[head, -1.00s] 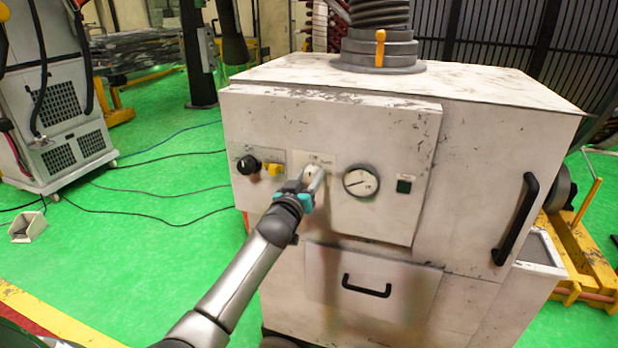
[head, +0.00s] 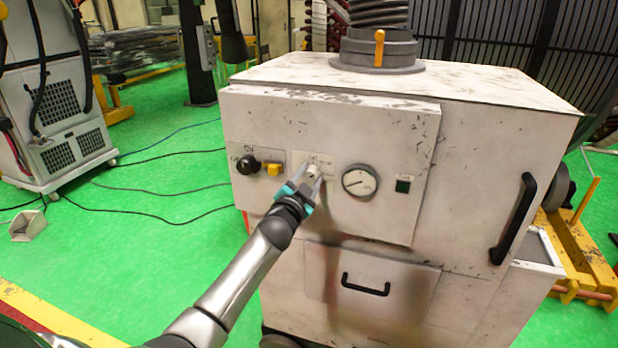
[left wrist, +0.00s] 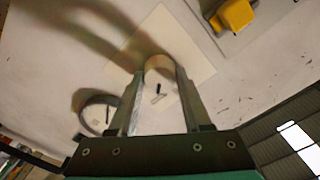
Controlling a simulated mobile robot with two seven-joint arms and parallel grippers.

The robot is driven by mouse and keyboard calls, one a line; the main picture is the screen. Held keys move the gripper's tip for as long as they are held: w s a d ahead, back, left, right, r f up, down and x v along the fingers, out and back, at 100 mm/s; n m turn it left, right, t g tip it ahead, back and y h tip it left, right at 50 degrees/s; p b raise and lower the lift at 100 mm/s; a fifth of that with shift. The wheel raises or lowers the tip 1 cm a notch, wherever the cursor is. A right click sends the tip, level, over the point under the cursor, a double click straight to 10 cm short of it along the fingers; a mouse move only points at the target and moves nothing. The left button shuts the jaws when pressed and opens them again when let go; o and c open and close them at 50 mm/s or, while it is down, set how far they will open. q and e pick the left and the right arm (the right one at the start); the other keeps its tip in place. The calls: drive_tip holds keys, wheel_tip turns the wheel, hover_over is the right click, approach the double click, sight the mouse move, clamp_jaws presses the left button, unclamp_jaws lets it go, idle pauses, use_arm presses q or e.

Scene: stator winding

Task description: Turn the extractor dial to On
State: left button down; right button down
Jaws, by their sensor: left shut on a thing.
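The extractor cabinet (head: 480,150) is a worn white box with a front control panel. A pale round dial (head: 313,172) sits on a light label plate on that panel, left of the gauge. My left gripper (head: 309,181) reaches up to it from below left, with one finger on each side of the dial, and is shut on it. In the left wrist view the dial (left wrist: 160,72) shows between the two fingertips (left wrist: 160,78). Its setting cannot be read, as the fingers cover part of it and the lettering is too small. My right gripper is not in view.
A black knob (head: 248,165) and a yellow switch (head: 273,169) are left of the dial. A round gauge (head: 360,181) and a dark green button (head: 403,185) are right of it. A drawer handle (head: 366,286) is below.

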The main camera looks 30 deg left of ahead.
use_arm(q)
drive_tip(key=m, duration=0.3)
drive_tip(key=shift+m, duration=0.4)
drive_tip(key=shift+f+m, duration=0.1)
drive_tip(key=shift+m, duration=1.8)
drive_tip(key=shift+c, duration=1.7)
unclamp_jaws()
drive_tip(key=shift+s, duration=0.1)
drive_tip(key=v, duration=1.5)
drive_tip(key=shift+b, duration=0.3)
